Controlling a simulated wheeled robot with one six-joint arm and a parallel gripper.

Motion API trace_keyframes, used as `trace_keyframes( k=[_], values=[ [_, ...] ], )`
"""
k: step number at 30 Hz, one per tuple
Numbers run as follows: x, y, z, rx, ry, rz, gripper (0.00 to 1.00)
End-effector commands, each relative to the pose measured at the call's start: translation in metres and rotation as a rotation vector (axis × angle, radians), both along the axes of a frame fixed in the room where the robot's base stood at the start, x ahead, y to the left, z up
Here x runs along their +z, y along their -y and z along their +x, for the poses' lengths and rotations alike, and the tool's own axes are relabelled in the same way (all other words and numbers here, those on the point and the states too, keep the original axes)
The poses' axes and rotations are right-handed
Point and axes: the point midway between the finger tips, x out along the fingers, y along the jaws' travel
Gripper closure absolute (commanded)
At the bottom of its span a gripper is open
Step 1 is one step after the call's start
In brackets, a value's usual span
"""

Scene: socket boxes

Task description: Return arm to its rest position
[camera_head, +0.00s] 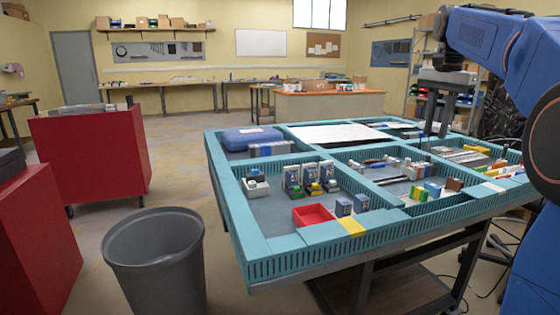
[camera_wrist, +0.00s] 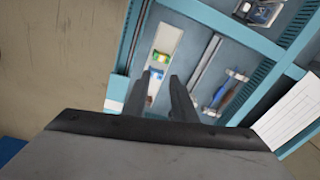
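My blue arm (camera_head: 490,40) reaches in from the right in the head view. My gripper (camera_head: 435,132) points down over the right part of the teal-framed table (camera_head: 265,250). Its two fingers are apart with nothing visible between them. In the wrist view my gripper (camera_wrist: 160,82) also shows two separated dark fingers, above a compartment of the table. A white strip (camera_wrist: 166,55) with small green, yellow and blue parts lies below them. The fingertips look clear of these parts, but the exact height cannot be told.
A red open box (camera_head: 313,215) and socket boxes (camera_head: 310,178) occupy the front-left compartment. A blue case (camera_head: 250,138) lies at the back left. A grey bin (camera_head: 155,262) and a red cabinet (camera_head: 90,150) stand left of the table. Floor is clear between cabinet and table.

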Motion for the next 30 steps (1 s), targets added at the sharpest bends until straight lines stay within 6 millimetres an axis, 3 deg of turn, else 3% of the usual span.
trace_keyframes(
  k=[8, 14, 23, 30],
  values=[
    [-0.031, -0.041, -0.067, 0.200, 0.063, -0.031, 0.75],
    [-0.065, -0.066, -0.116, 0.347, 0.108, -0.058, 0.75],
    [-0.132, -0.097, -0.193, 0.563, 0.173, -0.106, 0.75],
    [-0.199, -0.116, -0.254, 0.736, 0.224, -0.150, 0.75]
  ],
)
